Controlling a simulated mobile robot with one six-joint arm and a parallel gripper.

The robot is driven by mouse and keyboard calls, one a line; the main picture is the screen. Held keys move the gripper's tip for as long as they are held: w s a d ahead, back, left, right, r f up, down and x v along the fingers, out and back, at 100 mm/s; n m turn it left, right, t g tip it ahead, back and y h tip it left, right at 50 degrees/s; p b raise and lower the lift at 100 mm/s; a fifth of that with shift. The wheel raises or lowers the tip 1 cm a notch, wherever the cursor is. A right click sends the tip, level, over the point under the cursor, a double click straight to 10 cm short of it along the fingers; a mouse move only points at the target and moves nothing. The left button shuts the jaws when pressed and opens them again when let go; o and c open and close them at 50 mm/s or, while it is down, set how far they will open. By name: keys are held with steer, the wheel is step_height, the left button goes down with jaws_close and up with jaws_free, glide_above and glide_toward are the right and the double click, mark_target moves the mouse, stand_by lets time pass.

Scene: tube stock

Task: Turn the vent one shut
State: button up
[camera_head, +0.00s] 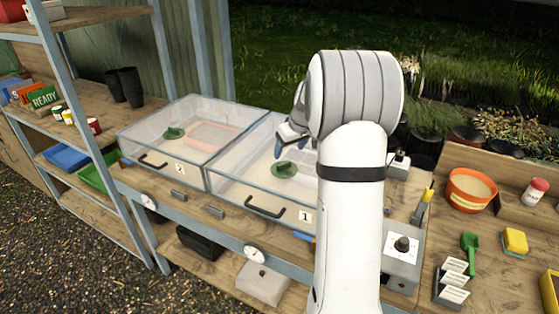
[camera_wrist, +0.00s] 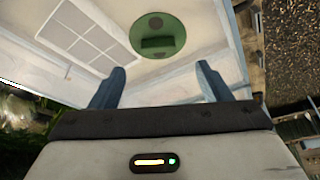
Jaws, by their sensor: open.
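The vent one (camera_head: 285,170) is a round green disc with a raised grip, on the clear lid of the box labelled 1 (camera_head: 262,190). In the wrist view the vent (camera_wrist: 160,25) lies beyond the fingertips, its bar running across the picture. My gripper (camera_head: 284,145) is above the lid, just behind the vent in the head view, and partly hidden by my arm. In the wrist view my gripper (camera_wrist: 159,75) has its two blue-grey fingers wide apart with nothing between them. The gripper looks apart from the vent.
A second clear box labelled 2 (camera_head: 150,140), with its own green vent (camera_head: 174,133), stands to the left. A grey control box (camera_head: 402,262) with a black knob and an orange pot (camera_head: 470,190) are to the right. A shelf rack (camera_head: 88,140) stands at far left.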

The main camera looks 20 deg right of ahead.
mark_target(284, 164)
steer(key=p+x, duration=0.1)
steer(key=x, duration=0.7)
steer(key=shift+d+p, duration=0.1)
steer(key=shift+p, duration=0.25)
